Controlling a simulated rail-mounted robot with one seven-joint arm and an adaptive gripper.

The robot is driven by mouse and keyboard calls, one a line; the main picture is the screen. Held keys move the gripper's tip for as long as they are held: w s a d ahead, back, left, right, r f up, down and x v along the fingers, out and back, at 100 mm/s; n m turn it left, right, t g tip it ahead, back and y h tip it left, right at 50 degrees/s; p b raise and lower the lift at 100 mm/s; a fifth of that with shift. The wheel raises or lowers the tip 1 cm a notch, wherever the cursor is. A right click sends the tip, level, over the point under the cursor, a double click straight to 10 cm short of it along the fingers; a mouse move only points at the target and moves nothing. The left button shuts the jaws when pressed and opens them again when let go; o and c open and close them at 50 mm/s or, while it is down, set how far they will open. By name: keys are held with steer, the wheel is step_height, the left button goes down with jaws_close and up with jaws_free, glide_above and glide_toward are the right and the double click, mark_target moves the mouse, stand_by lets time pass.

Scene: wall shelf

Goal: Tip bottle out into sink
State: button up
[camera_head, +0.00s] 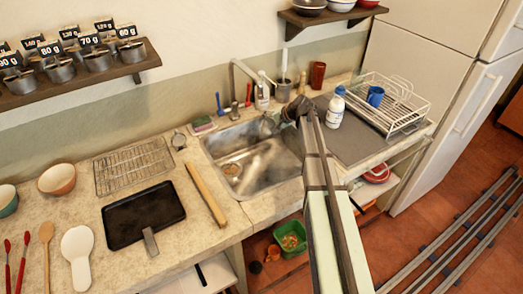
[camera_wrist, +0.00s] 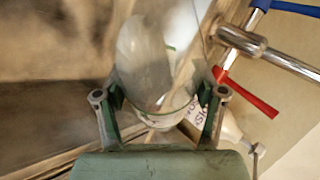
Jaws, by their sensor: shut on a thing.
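My gripper (camera_head: 290,112) is over the back right part of the sink (camera_head: 215,150). In the wrist view my gripper (camera_wrist: 160,108) is shut on a clear, glass-like vessel (camera_wrist: 145,65), which appears to be the bottle. It lies between the two green fingers and reaches away from the palm. Its exact tilt and any contents are hard to tell. In the head view my gripper and arm mostly hide it. A white bottle with a blue cap (camera_head: 335,112) stands apart on the counter, right of the sink.
A tap (camera_head: 236,85) and a white soap bottle (camera_head: 262,95) stand behind the sink. Red (camera_wrist: 250,95) and blue (camera_wrist: 290,8) tap handles are close to my gripper. A dish rack (camera_head: 400,110) with a blue mug (camera_head: 375,96) stands at right.

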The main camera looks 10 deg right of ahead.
mark_target(268, 119)
steer(key=shift+s+a+r+n+t+b, duration=0.15)
steer(key=shift+r+n+t+b, duration=0.6)
steer(key=shift+b, duration=1.25)
steer(key=shift+s+r+t+h+b, duration=0.25)
steer(key=shift+r+t+h+b, duration=0.25)
steer(key=shift+r+t+b, duration=1)
stand_by(0.8)
steer(key=shift+w+f+g+p, duration=0.25)
steer(key=shift+g+p, duration=0.25)
steer(key=shift+g, duration=0.15)
steer(key=shift+w+f+g+p, duration=0.2)
steer(key=shift+g+p, duration=0.2)
steer(key=shift+p, duration=0.8)
steer(key=f+p, duration=0.1)
steer(key=f+m+g+p, duration=0.1)
steer(key=shift+d+g+y+p, duration=0.2)
steer(key=shift+g+y+p, duration=0.1)
steer(key=shift+y+p, duration=0.1)
steer(key=shift+s+a+f, duration=0.1)
steer(key=shift+f, duration=0.35)
